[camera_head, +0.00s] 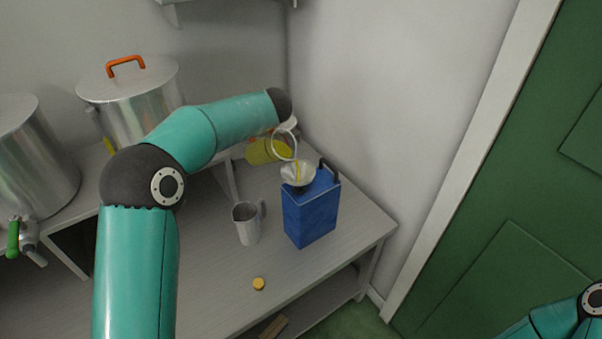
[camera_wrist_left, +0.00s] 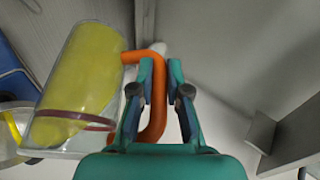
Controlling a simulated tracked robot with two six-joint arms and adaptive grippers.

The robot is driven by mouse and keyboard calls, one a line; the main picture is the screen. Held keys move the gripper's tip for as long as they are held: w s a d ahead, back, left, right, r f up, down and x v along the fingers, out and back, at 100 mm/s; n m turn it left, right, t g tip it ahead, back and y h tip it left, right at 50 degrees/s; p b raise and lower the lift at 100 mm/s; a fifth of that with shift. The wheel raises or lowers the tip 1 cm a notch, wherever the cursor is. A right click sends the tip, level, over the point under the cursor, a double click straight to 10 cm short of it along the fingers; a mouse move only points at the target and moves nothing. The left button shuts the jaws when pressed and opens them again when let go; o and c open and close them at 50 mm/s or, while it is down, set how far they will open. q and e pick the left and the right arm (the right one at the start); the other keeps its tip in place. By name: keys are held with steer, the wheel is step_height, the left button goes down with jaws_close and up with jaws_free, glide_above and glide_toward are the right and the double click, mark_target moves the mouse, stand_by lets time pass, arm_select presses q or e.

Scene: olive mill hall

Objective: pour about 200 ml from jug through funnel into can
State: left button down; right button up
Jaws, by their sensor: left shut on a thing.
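My left gripper (camera_wrist_left: 160,75) is shut on the orange handle (camera_wrist_left: 156,115) of a clear jug (camera_wrist_left: 80,75) holding yellow liquid, with a red band around it. In the head view the jug (camera_head: 262,151) is tilted, its pale rim toward the funnel (camera_head: 298,179); the gripper itself is hidden behind my arm there. A thin yellow stream shows at the funnel, also seen in the left wrist view (camera_wrist_left: 8,150). The funnel sits in the top of an upright blue can (camera_head: 311,214) with a dark handle. The level inside the can is hidden. My right gripper is out of view.
A grey metal measuring cup (camera_head: 247,224) stands left of the can. A yellow cap (camera_head: 259,284) lies near the table's front edge. Steel vessels (camera_head: 135,100) stand at the left, one with a green-handled tap (camera_head: 14,238). A wall is close behind the can.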

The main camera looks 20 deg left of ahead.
arm_select(q)
steer(key=shift+s+d+r, duration=0.1)
steer(key=shift+s+r, duration=0.05)
steer(key=shift+r, duration=0.1)
steer(key=shift+f+b, duration=0.1)
steer(key=shift+b, duration=0.3)
steer(key=shift+r+y, duration=0.2)
steer(key=shift+y, duration=0.1)
steer(key=shift+d, duration=0.1)
steer(key=shift+r+t+b, duration=0.2)
steer(key=shift+t+b, duration=0.1)
